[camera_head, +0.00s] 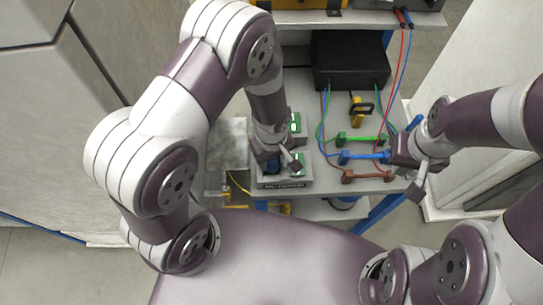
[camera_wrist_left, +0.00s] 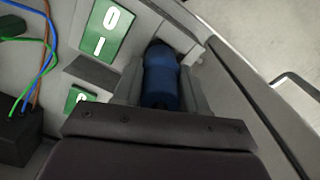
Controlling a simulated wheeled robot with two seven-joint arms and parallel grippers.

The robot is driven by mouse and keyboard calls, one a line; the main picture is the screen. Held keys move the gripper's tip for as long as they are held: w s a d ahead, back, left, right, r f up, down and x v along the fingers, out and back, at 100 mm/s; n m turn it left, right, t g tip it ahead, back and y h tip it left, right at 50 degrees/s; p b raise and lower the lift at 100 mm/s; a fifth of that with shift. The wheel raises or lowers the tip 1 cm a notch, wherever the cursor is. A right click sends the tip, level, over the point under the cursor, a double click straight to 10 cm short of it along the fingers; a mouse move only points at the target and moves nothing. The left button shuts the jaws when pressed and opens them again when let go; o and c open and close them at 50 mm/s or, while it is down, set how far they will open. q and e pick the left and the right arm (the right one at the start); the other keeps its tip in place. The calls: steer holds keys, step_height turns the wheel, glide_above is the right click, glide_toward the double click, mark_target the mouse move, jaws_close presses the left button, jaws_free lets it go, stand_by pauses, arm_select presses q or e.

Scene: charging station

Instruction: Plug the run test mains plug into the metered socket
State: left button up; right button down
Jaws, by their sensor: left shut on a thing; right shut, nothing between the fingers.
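My left gripper (camera_head: 277,163) is shut on a blue mains plug (camera_wrist_left: 160,78), which lies between its two fingers in the left wrist view. In the head view the gripper is over a grey socket box (camera_head: 285,184) with a dark label strip, its text too small to read surely. My right gripper (camera_head: 408,168) is shut and empty at the bench's right side.
A black box (camera_head: 349,60) with coloured leads stands at the back of the bench. Green (camera_head: 361,138), blue (camera_head: 362,156) and brown (camera_head: 367,176) bar-shaped pieces lie near my right gripper. A yellow-and-black item (camera_head: 361,108) stands behind them.

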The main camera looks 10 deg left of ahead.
arm_select(q)
steer(key=shift+f+b, duration=0.45)
steer(key=shift+f, duration=0.3)
steer(key=o, duration=1.2)
steer(key=shift+r, duration=0.15)
step_height(320, 180, up, 12)
steer(key=shift+r, duration=0.25)
steer(key=shift+s+f, duration=0.1)
